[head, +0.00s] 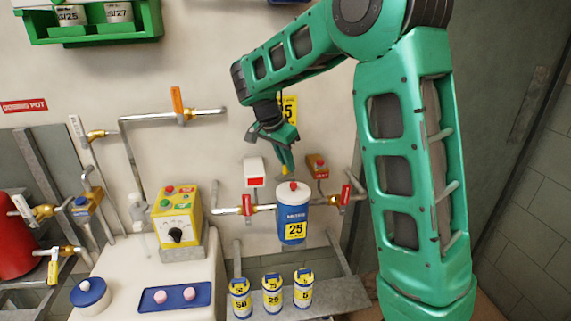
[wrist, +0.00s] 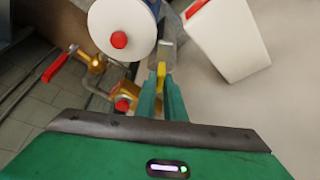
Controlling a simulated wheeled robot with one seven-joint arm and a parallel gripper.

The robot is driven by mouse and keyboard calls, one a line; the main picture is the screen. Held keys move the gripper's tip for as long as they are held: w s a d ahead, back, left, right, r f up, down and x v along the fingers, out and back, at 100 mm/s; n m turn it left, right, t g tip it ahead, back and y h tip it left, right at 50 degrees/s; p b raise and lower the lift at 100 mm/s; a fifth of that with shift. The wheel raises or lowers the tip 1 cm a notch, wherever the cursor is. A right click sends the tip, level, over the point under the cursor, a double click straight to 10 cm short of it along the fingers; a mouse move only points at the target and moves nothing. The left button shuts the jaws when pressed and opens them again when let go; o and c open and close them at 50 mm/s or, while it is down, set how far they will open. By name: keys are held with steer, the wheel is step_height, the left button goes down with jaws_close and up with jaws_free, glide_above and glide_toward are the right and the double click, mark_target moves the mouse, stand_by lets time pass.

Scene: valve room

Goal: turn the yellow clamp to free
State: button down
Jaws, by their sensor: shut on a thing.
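The yellow clamp (wrist: 161,73) is a small yellow piece between my gripper's fingertips (wrist: 162,92) in the wrist view. It also shows as a yellow spot (head: 284,171) in the head view, just above the back of the blue canister (head: 293,214). My gripper (head: 285,160) points down and is shut on the clamp. The canister has a white lid with a red knob, which shows in the wrist view (wrist: 119,40), beside the fingers. The fingers hide part of the clamp, and I cannot tell its angle.
Red-handled valves (head: 247,207) (head: 345,195) flank the canister. A white box (head: 254,172) and a red box (head: 317,166) are on the wall behind. Several small labelled canisters (head: 272,294) stand on a shelf below. A yellow control box (head: 176,221) stands at left.

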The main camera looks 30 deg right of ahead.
steer(key=m, duration=0.1)
steer(key=m+g, duration=0.1)
steer(key=m, duration=0.1)
steer(key=m+g, duration=0.1)
steer(key=m, duration=0.1)
steer(key=shift+w+a, duration=0.2)
steer(key=shift+w, duration=0.1)
steer(key=shift+w+r+m+g, duration=0.1)
steer(key=shift+m+g, duration=0.2)
steer(key=shift+m, duration=0.7)
steer(key=c, duration=1.8)
jaws_free()
steer(key=shift+c, duration=0.2)
steer(key=shift+d, duration=0.1)
steer(key=v, duration=1)
steer(key=shift+w+r, duration=0.2)
steer(key=shift+r, duration=0.15)
